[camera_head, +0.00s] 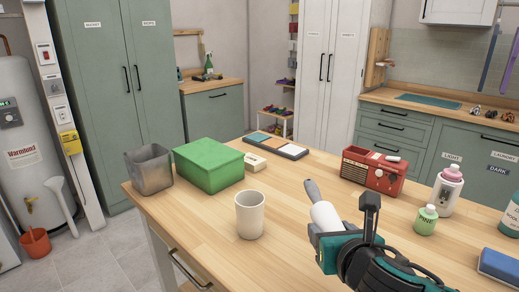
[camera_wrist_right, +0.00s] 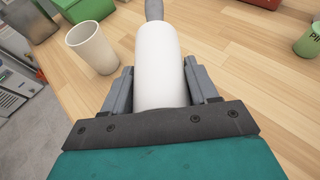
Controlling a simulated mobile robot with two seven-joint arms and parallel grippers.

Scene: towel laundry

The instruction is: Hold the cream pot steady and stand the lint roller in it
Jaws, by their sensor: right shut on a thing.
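The cream pot (camera_head: 250,216) stands upright and empty-looking on the wooden table; it also shows at the upper left of the right wrist view (camera_wrist_right: 93,48). The lint roller (camera_head: 325,214) has a white roll and a grey handle. My right gripper (camera_head: 328,236) is shut on its white roll, with the handle pointing away from the gripper, up and left in the head view. In the right wrist view the roll (camera_wrist_right: 159,65) sits between the two grey fingers. The roller is to the right of the pot, apart from it. My left gripper is not in view.
On the table (camera_head: 200,209) are a grey metal bin (camera_head: 150,170), a green box (camera_head: 208,165), a red radio (camera_head: 372,170), a green bottle (camera_head: 426,220), a white bottle with a pink cap (camera_head: 446,192) and a blue sponge-like block (camera_head: 499,265). The wood around the pot is clear.

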